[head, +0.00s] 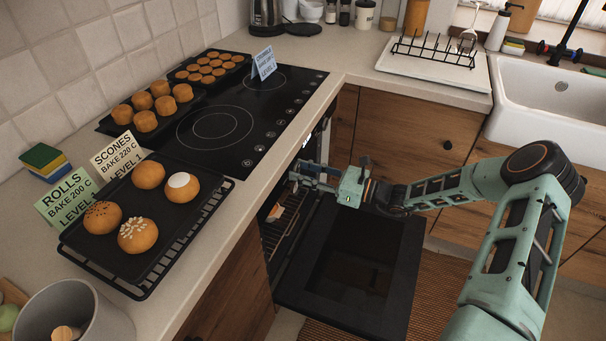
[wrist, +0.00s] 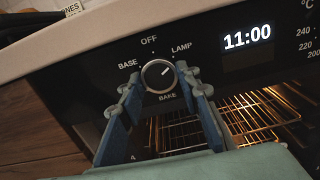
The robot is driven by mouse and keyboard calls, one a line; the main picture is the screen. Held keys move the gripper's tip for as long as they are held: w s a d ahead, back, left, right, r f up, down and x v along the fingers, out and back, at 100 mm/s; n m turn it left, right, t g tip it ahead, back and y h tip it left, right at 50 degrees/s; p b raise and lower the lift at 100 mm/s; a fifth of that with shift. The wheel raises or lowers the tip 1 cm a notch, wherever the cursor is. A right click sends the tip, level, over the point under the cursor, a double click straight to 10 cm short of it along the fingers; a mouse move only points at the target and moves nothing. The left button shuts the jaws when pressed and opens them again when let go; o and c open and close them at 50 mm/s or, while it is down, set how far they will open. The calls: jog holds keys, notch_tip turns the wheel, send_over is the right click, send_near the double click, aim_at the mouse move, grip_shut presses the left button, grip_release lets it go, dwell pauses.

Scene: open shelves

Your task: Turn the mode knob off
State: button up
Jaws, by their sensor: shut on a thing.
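The round black mode knob (wrist: 157,73) with a silver ring sits on the dark oven panel (wrist: 103,82) in the wrist view. OFF is printed above it, LAMP at upper right, BASE at left and BAKE below. A small pale mark on its face seems to point to the upper right, toward LAMP. My gripper (wrist: 160,80) is shut on the knob, one blue finger on each side. In the head view my gripper (head: 308,177) reaches the oven front under the hob, and the knob cannot be made out there.
The oven door (head: 350,265) hangs open below my gripper. The lit oven inside shows wire racks (wrist: 260,112). The clock display (wrist: 247,36) reads 11:00. Trays of buns (head: 125,240) stand on the counter and hob at left. A white sink (head: 550,100) is at right.

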jog(key=n+b, duration=0.2)
jog(key=n, duration=0.3)
jog(key=shift+f+n, duration=0.1)
jog(key=shift+n, duration=0.2)
jog(key=n+b, duration=0.2)
jog(key=n, duration=0.3)
jog(key=shift+w+n, duration=0.1)
jog(key=shift+n, duration=0.3)
jog(key=o, duration=1.2)
jog(key=shift+c, duration=0.2)
jog(key=shift+d, duration=0.15)
jog(key=v, duration=1.2)
